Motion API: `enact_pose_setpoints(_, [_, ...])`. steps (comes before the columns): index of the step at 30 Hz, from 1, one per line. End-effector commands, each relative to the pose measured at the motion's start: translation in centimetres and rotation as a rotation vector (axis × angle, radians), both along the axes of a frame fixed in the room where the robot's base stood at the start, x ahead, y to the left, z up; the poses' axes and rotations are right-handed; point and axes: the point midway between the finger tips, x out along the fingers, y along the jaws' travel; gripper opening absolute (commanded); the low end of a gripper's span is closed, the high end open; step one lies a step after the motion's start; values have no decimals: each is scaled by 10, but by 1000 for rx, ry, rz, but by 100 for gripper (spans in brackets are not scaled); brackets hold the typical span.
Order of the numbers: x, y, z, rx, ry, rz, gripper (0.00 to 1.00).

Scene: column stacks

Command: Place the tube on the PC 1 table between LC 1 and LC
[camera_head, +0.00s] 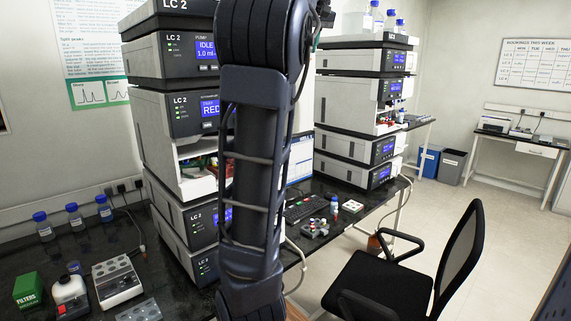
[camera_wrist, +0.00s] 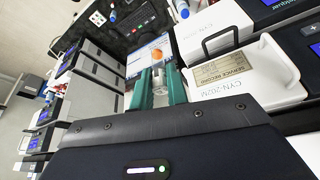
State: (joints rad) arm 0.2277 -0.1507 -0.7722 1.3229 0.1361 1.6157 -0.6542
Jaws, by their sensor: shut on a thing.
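My gripper (camera_wrist: 159,88) has two green fingers in the wrist view and is shut on a small clear tube (camera_wrist: 159,79), seen mostly end-on between them. In the head view my dark arm crosses the middle and my gripper is hidden. The PC table (camera_head: 345,232) is a dark bench with a keyboard (camera_head: 305,207). It lies between the LC 2 stack (camera_head: 170,110) and a second instrument stack (camera_head: 360,110) farther back, whose label I cannot read. The dark table top (camera_wrist: 150,32) also shows at the top of the wrist view, beyond my fingertips.
A grey rack (camera_head: 314,229) and a small blue-topped container (camera_head: 334,204) stand on the table. A monitor (camera_head: 300,160) is partly behind my arm. A black chair (camera_head: 410,265) stands in front.

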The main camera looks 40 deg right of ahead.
Motion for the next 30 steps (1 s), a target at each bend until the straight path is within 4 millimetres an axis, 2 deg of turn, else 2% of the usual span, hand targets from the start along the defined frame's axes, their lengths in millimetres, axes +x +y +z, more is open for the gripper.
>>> enact_pose_setpoints(11, [6,-74,-50,1,5,-99,0])
enact_pose_setpoints(21, [-5,-137,-98,1,2,-144,0])
enact_pose_setpoints(30, [-18,-184,-143,2,3,-158,0])
